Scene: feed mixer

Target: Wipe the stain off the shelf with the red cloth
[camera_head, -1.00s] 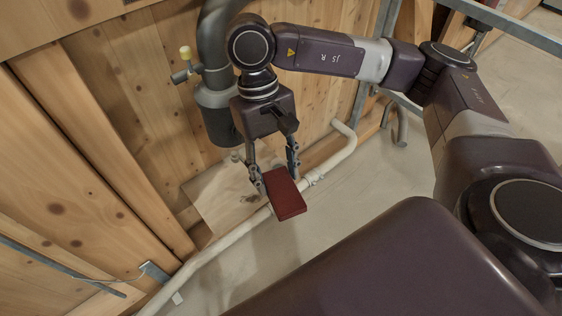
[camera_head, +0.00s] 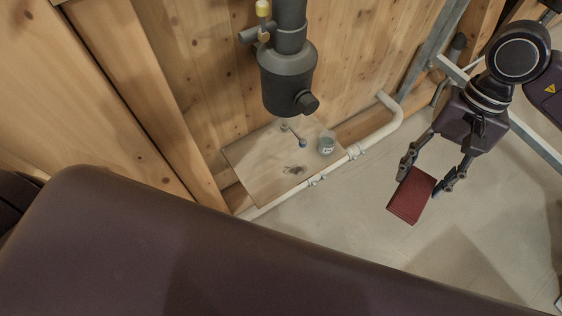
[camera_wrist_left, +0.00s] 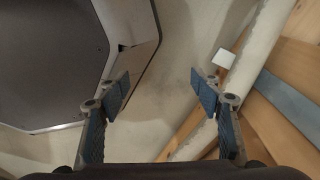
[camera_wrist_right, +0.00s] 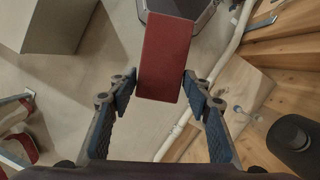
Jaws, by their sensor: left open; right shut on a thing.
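The red cloth (camera_head: 411,196) is a folded dark-red block, held in my right gripper (camera_head: 429,180) out over the bare floor. It also shows between the fingers in the right wrist view (camera_wrist_right: 165,58). The wooden shelf (camera_head: 262,190) sits low against the plank wall, to the left of the right gripper. A dark smudged stain (camera_head: 294,169) lies on it near its front edge. My left gripper (camera_wrist_left: 163,88) is open and empty in the left wrist view, above the floor near a pale pipe; it does not show in the head view.
A white pipe (camera_head: 384,131) runs along the shelf's front. Floor to the right is free.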

